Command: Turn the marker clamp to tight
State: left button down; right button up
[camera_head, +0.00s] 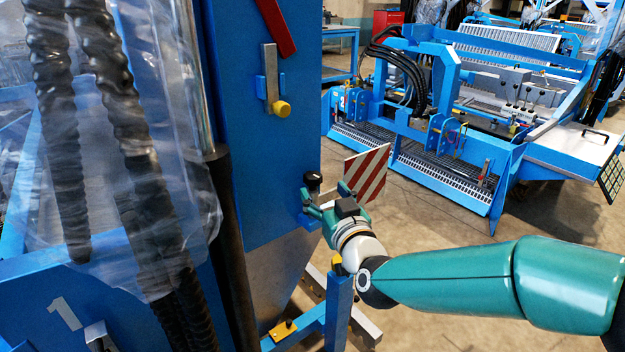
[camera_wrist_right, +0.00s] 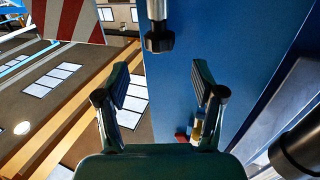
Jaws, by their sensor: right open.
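The marker clamp has a black knob (camera_head: 313,181) on the right edge of the blue machine panel, beside the red-and-white striped marker board (camera_head: 367,174). In the right wrist view the knob (camera_wrist_right: 159,40) sits on a short metal stem, and part of the striped board (camera_wrist_right: 66,18) shows at upper left. My right gripper (camera_head: 322,203) is close to the clamp. In the right wrist view my right gripper (camera_wrist_right: 160,82) is open and empty, with the knob beyond the fingertips, roughly between them in the picture. I cannot read the clamp's tightness. My left gripper is not in view.
The blue panel (camera_head: 270,150) stands right beside my right gripper. A latch with a yellow knob (camera_head: 281,108) and a red bar (camera_head: 276,25) are higher on it. Black hoses (camera_head: 110,110) under clear plastic hang at left. Another blue machine (camera_head: 470,110) stands behind, across open floor.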

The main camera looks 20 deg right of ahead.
aim_at(316, 180)
jog(key=shift+w+p, duration=0.3)
jog(key=shift+w, duration=2.4)
